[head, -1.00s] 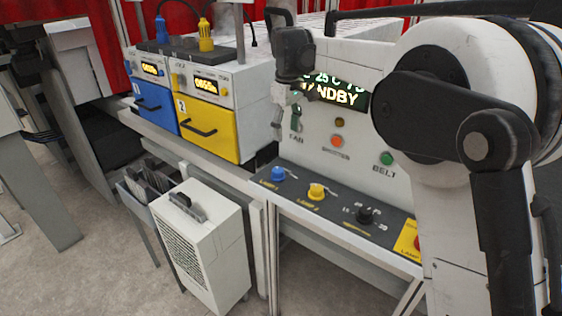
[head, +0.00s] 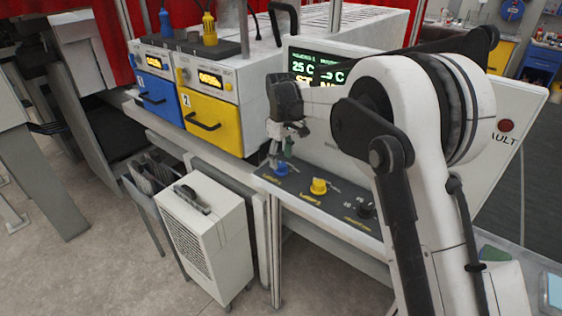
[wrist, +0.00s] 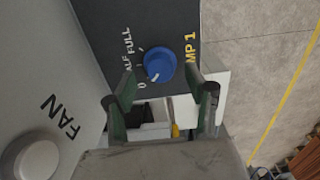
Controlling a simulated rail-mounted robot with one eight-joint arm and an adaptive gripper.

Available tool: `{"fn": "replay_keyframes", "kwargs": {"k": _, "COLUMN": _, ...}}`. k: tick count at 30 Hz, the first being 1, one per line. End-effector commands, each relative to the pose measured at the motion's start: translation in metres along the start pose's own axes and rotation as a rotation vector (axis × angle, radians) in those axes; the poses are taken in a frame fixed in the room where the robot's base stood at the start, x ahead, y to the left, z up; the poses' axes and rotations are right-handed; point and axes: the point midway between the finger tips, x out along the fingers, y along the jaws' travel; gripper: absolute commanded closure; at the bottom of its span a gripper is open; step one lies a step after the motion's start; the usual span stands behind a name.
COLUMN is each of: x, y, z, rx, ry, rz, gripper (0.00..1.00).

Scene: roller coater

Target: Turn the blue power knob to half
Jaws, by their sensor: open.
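The blue power knob (head: 282,169) sits on the dark control strip (head: 335,205) of the coater, at its left end. In the wrist view the blue knob (wrist: 160,65) lies just beyond my fingertips, near the middle between them. Its white mark points toward the lower left, near the 0 label; HALF and FULL labels run along its left side. My gripper (wrist: 160,84) is open, with one green finger on each side and nothing between them. In the head view my gripper (head: 281,157) hangs just above the knob; whether it touches is hard to tell.
A yellow knob (head: 318,187) and a black knob (head: 366,210) sit to the right on the same strip. A round fan button (wrist: 38,158) shows in the wrist view. Yellow and blue pump units (head: 213,125) stand left; a white box unit (head: 205,235) stands on the floor.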

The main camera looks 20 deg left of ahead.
Motion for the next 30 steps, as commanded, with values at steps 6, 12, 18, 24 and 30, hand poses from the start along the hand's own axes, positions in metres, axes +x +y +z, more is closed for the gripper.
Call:
{"fn": "replay_keyframes", "kwargs": {"k": 6, "x": 0.020, "y": 0.000, "z": 0.000, "rx": 0.000, "ry": 0.000, "rz": 0.000, "gripper": 0.50}}
{"fn": "replay_keyframes", "kwargs": {"k": 12, "x": 0.025, "y": 0.000, "z": 0.000, "rx": 0.000, "ry": 0.000, "rz": 0.000, "gripper": 0.50}}
{"fn": "replay_keyframes", "kwargs": {"k": 18, "x": 0.025, "y": 0.000, "z": 0.000, "rx": 0.000, "ry": 0.000, "rz": 0.000, "gripper": 0.56}}
{"fn": "replay_keyframes", "kwargs": {"k": 24, "x": 0.024, "y": 0.000, "z": 0.000, "rx": 0.000, "ry": 0.000, "rz": 0.000, "gripper": 0.82}}
{"fn": "replay_keyframes", "kwargs": {"k": 30, "x": 0.024, "y": 0.000, "z": 0.000, "rx": 0.002, "ry": 0.000, "rz": 0.000, "gripper": 0.95}}
